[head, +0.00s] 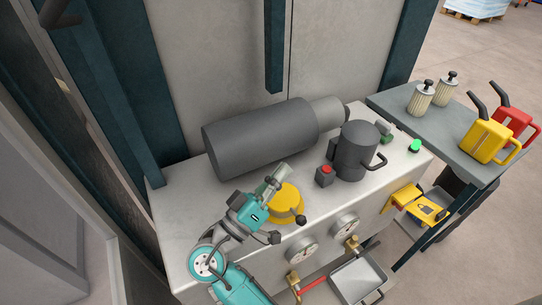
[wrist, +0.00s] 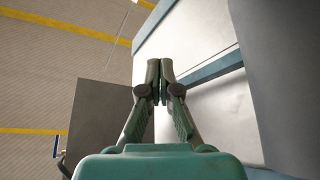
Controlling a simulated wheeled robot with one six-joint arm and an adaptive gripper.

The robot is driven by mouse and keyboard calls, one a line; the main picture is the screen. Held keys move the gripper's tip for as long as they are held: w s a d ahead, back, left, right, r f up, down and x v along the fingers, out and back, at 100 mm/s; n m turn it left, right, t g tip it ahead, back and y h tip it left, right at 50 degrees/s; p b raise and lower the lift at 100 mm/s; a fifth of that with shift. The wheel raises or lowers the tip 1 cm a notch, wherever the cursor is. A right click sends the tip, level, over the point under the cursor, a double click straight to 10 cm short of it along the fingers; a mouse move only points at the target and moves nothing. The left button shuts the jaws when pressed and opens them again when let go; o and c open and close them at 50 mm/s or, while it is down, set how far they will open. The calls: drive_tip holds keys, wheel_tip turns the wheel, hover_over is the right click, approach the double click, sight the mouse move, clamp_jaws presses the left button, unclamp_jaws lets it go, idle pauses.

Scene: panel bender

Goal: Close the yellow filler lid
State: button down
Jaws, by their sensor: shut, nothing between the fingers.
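The yellow filler lid (head: 285,201) is a round yellow cap on top of the grey tank unit (head: 190,240) in the head view. A dark knob shows at its front right edge. I cannot tell how far it is from shut. My arm's teal and grey wrist is beside the lid on the left and hides part of it. In the wrist view my gripper (wrist: 157,80) has its two dark green fingers together with nothing between them. The lid does not show in the wrist view.
A dark grey motor (head: 260,138) lies behind the lid. A dark pot with a handle (head: 355,150) and a small box with a red button (head: 325,175) stand to its right. Gauges (head: 302,250) are on the front face. A side table (head: 400,125) holds yellow and red cans.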

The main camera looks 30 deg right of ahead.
drive_tip(key=shift+s+f, duration=1)
drive_tip(key=shift+f, duration=0.35)
drive_tip(key=shift+s+f, duration=1)
drive_tip(key=shift+f, duration=0.4)
drive_tip(key=shift+s+f, duration=1)
drive_tip(key=shift+f, duration=0.35)
drive_tip(key=v, duration=1.2)
